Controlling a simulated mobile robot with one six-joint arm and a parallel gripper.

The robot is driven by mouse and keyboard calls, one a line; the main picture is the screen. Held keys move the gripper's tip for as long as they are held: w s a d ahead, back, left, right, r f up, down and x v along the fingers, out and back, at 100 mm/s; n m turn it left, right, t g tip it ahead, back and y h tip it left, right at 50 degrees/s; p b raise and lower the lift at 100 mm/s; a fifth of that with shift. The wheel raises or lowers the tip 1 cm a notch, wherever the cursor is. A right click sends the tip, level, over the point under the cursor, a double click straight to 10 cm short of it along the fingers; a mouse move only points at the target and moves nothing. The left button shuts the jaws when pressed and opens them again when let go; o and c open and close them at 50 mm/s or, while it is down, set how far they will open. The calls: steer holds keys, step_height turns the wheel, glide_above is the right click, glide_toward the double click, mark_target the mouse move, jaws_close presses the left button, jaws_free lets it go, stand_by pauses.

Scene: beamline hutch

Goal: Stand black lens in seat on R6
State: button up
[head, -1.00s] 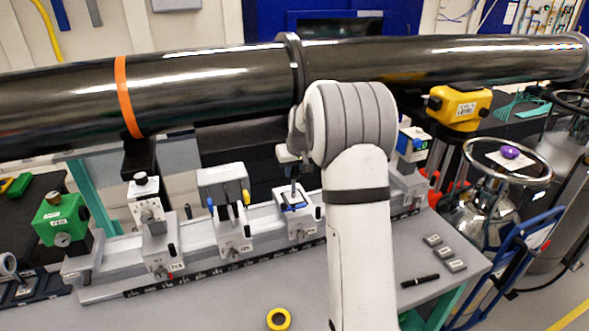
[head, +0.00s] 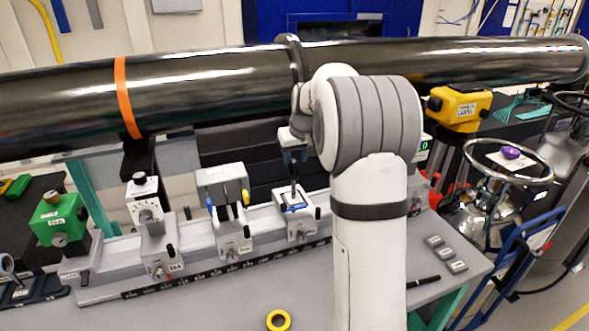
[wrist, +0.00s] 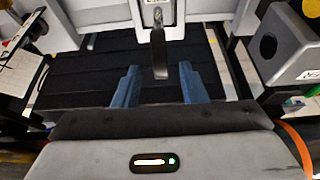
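My gripper (head: 293,153) is above a grey carriage on the rail in the head view, partly covered by my arm. In the wrist view its two blue fingers (wrist: 158,85) are open, with a wide gap between them. A narrow dark piece, apparently the black lens (head: 294,182) seen edge-on, stands upright at the seat on that carriage (head: 302,228), below the fingers. In the wrist view a slim black piece (wrist: 158,55) shows between and beyond the fingertips, touching neither. Blue marks the seat. The carriage label is too small to read, so I cannot confirm R6.
A long black tube (head: 210,85) runs above and behind the rail (head: 195,248). Other carriages (head: 229,215) stand to the left.

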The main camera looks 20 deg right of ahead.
steer(key=v, duration=0.6)
steer(key=s+a, duration=0.4)
steer(key=s, duration=0.3)
steer(key=s+a, duration=0.5)
steer(key=s, duration=0.3)
steer(key=s+a+f, duration=0.2)
steer(key=s+f, duration=0.1)
steer(key=s, duration=0.6)
steer(key=s+a+f+g, duration=0.1)
steer(key=s+f, duration=0.3)
steer(key=s, duration=0.6)
steer(key=shift+a, duration=0.8)
